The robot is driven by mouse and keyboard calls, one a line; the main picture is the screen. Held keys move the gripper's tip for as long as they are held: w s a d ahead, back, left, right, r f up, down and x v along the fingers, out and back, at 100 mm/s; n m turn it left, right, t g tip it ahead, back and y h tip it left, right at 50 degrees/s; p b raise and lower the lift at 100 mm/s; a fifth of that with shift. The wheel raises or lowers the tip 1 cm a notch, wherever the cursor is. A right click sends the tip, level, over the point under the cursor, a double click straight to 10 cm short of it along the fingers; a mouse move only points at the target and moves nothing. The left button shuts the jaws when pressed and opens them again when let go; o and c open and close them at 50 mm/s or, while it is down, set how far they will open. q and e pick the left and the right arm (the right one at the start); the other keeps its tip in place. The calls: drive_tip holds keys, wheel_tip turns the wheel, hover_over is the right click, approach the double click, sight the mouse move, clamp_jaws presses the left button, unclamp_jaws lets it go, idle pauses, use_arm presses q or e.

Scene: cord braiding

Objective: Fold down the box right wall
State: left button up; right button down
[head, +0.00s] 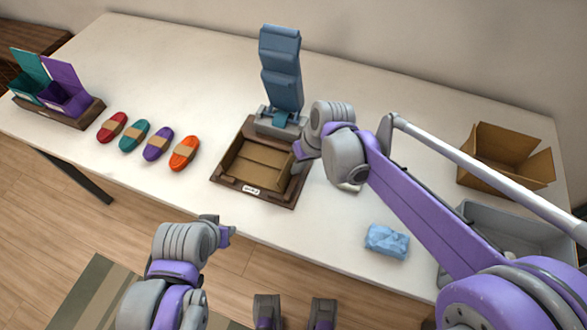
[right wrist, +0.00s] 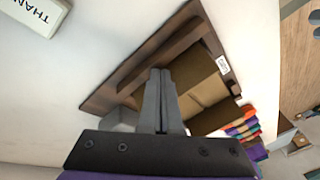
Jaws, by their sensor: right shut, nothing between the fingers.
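The cardboard box (head: 252,170) sits in a dark wooden tray frame (head: 229,190) in the middle of the table. It also shows in the right wrist view (right wrist: 208,116), partly behind the fingers. My right gripper (head: 300,157) is at the box's right side, over the frame's right edge. In the right wrist view its fingers (right wrist: 161,82) are shut together with nothing between them. The gripper hides much of the right wall, so I cannot tell how far it leans or whether the fingers touch it. My left gripper (head: 229,235) is off the table's front edge, apart from the box.
A blue-grey upright stand (head: 281,75) rises behind the frame. Red, teal, purple and orange cord bundles (head: 185,153) lie to the left. A light blue cloth packet (head: 387,242), a grey bin (head: 506,228) and an open cardboard box (head: 499,173) are to the right.

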drive_tip(key=shift+w+a+r, duration=0.1)
drive_tip(key=shift+a, duration=0.35)
idle(0.3)
drive_tip(key=shift+w+a, duration=0.2)
drive_tip(key=shift+a, duration=0.35)
